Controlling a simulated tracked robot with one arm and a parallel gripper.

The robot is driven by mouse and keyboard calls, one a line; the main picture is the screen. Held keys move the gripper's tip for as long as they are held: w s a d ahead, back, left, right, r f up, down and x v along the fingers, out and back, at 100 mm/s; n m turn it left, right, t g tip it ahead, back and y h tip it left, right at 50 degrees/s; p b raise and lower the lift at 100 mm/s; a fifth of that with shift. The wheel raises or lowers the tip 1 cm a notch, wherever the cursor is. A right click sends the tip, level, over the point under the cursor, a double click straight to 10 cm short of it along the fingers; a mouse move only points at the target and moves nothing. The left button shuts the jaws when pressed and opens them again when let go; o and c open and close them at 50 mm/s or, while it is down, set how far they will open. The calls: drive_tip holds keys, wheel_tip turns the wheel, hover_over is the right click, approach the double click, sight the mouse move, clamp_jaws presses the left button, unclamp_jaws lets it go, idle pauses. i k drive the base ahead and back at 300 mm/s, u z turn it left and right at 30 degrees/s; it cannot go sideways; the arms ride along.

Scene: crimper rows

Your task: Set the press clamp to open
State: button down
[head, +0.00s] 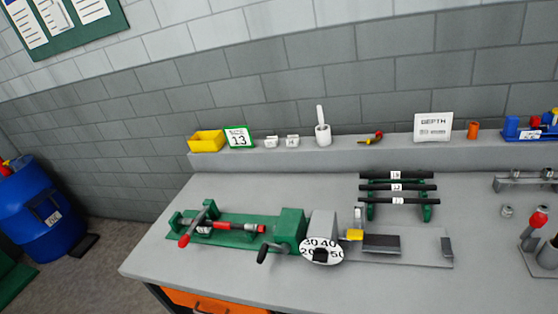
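A green press-like machine (250,228) lies along the grey bench. At its left end, a clamp-like part (203,214) has a lever with a red tip (184,240) angled toward the front. I cannot tell whether the clamp is open or shut. A black crank (270,252) and a white dial with numbers (322,251) are at the machine's middle. A yellow block (354,235) and a dark block (381,243) are to the right. My gripper is not in view.
Numbered black bars (397,187) sit on a green rack behind. The back ledge (350,148) holds a yellow bin (206,141), a "13" sign (239,137), a mortar-like cup (323,133) and a DEPTH sign (433,126). A blue barrel (42,215) stands left. The bench's front left is clear.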

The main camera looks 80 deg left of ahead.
sight(201, 219)
drive_tip(key=u, duration=0.05)
drive_tip(key=k, duration=1.25)
drive_tip(key=u, duration=1.3)
